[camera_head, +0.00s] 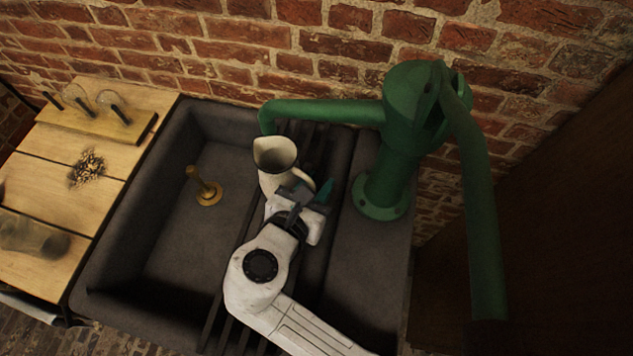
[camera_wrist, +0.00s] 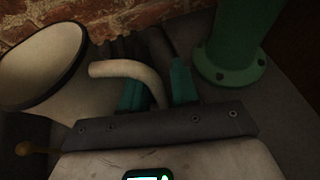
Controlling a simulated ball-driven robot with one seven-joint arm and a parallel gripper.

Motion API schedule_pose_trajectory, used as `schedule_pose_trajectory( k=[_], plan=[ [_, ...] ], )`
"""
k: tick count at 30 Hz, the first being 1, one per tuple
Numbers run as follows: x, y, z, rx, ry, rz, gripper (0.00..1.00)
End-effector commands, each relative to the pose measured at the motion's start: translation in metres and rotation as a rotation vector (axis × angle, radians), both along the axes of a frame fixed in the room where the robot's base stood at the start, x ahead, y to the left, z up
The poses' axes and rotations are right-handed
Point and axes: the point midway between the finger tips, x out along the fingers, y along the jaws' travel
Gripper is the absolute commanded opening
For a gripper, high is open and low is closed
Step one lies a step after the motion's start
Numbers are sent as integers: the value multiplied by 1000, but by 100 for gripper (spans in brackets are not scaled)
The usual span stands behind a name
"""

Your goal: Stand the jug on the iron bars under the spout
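The cream jug (camera_head: 270,180) is upright, with its open mouth just below and beside the down-turned end of the green pump's spout (camera_head: 320,111). It also fills the left of the wrist view (camera_wrist: 45,65), its curved handle toward the fingers. My gripper (camera_head: 318,187) is to the right of the jug. In the wrist view, its teal fingers (camera_wrist: 160,88) lie on both sides of the handle and appear shut on it. The dark iron bars (camera_head: 239,335) run across the sink beneath the jug. The jug's base is hidden, so I cannot tell whether it touches the bars.
The green pump (camera_head: 402,150) stands on the ledge right of the bars. The dark sink basin (camera_head: 165,245) holds a brass plug (camera_head: 208,191). A wooden bench (camera_head: 75,140) with a small board and scraps is at left. A brick wall is behind.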

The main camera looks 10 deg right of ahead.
Motion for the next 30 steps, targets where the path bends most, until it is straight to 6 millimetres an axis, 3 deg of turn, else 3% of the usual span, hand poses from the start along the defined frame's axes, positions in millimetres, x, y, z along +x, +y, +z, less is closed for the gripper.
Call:
schedule_pose_trajectory(
  k=[4, 14, 30],
  plan=[
    [0, 0, 0, 0, 0, 0, 42],
    [-4, 3, 4, 1, 0, 2, 42],
    [-80, 49, 41, 1, -1, 3, 42]
  ],
)
